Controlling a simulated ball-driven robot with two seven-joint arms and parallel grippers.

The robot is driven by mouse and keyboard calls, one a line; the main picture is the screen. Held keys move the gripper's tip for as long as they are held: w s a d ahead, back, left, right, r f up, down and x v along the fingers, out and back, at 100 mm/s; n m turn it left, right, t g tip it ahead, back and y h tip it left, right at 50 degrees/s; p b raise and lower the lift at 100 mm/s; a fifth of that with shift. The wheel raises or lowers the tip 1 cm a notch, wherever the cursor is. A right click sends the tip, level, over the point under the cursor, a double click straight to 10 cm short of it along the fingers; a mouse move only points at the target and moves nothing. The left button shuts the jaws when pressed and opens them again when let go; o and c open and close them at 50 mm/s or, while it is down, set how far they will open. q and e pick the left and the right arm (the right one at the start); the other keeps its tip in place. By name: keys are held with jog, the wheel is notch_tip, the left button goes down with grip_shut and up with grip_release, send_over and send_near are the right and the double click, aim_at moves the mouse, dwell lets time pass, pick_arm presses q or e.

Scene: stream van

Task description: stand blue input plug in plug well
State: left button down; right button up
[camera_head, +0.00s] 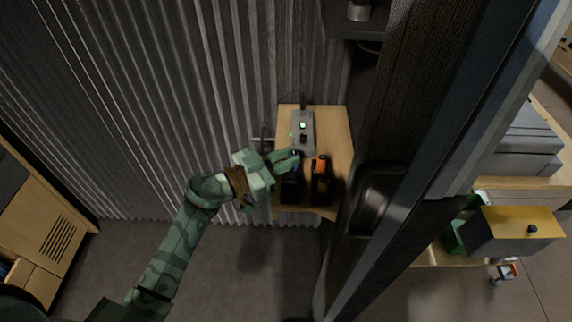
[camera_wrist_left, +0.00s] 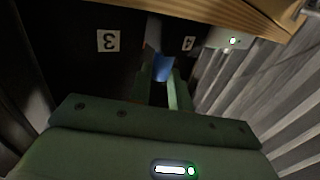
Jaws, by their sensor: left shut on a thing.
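My left gripper (camera_head: 294,158) reaches over a small wooden shelf from the left. In the left wrist view, its two green fingers (camera_wrist_left: 162,88) are shut on the blue input plug (camera_wrist_left: 163,66). The plug is mostly hidden between the fingers, and its lower end cannot be made out. In the head view, a black block (camera_head: 292,190) sits just below the gripper. I cannot tell whether the plug touches it or is inside a well. Dark faces with white labels 3 (camera_wrist_left: 108,41) and 4 (camera_wrist_left: 188,43) show beyond the fingers. My right gripper is not in view.
A second black block (camera_head: 322,190) with an orange piece (camera_head: 320,164) stands close to the right. A grey box (camera_head: 302,130) with a green light sits behind. The wooden shelf (camera_head: 340,130) has bare room at right. A corrugated wall (camera_head: 190,90) is close on the left.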

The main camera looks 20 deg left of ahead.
pick_arm(q)
jog(key=shift+a+f, duration=0.15)
jog(key=shift+f, duration=0.65)
jog(key=shift+s+r, duration=0.1)
jog(key=shift+r, duration=0.15)
jog(key=c, duration=1.3)
grip_release()
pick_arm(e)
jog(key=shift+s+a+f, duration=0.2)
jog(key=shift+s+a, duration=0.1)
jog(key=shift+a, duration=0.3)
pick_arm(q)
jog(key=shift+s+a, duration=0.1)
jog(key=p+v, duration=0.2)
jog(key=v, duration=0.9)
jog(key=shift+s+a+p, duration=0.25)
jog(key=shift+s+p, duration=0.05)
jog(key=shift+p, duration=0.1)
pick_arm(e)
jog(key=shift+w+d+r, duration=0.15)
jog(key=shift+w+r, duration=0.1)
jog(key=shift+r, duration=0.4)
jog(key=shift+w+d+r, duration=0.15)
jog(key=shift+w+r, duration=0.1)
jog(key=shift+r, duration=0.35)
